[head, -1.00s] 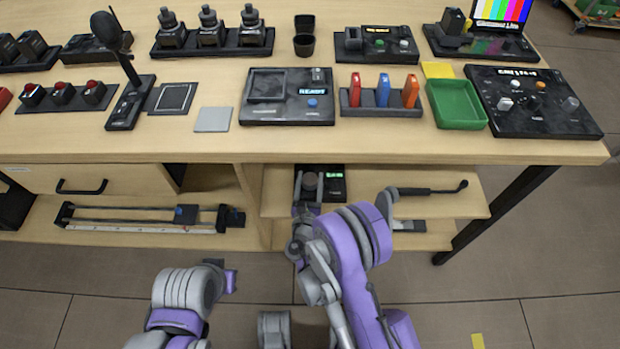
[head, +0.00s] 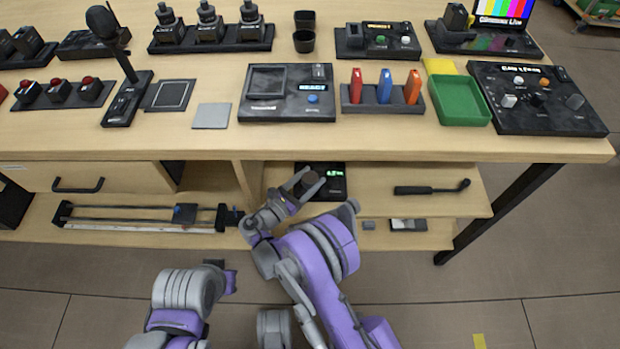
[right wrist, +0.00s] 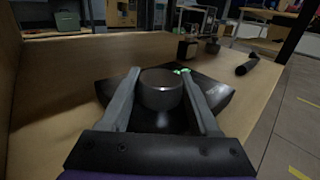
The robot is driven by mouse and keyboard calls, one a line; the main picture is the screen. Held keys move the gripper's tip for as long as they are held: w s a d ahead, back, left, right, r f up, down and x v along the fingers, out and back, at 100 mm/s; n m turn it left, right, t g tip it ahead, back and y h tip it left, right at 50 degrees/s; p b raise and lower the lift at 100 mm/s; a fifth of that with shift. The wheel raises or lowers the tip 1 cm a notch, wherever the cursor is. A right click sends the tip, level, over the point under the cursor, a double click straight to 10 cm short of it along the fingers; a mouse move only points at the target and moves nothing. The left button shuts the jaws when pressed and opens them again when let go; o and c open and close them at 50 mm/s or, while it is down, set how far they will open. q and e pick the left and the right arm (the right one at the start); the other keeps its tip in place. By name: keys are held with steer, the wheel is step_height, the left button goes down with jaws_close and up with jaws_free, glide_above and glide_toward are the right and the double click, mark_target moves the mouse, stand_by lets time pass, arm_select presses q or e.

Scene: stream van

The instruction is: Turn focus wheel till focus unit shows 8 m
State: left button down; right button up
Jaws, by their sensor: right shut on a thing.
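The focus unit (head: 333,184) is a dark box with a small green display, on the upper shelf under the table. Its display is too small to read surely. The focus wheel (right wrist: 161,90) is a dark round knob on the unit; in the head view it shows at the fingertips (head: 309,180). My right gripper (right wrist: 163,97) is shut on the wheel, one finger on each side. My left arm (head: 188,297) shows at the lower left, but its gripper jaws cannot be made out.
A dark handle with a rod (head: 432,188) lies to the right on the same shelf (head: 400,207). The table edge (head: 330,151) overhangs the shelf. A slider rail (head: 140,217) lies on the lower shelf at left. The shelf between unit and handle is bare.

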mark_target(310, 177)
stand_by(0.4)
steer(key=o, duration=1.4)
steer(key=shift+c, duration=0.2)
step_height(310, 177, up, 10)
steer(key=shift+p, duration=1.25)
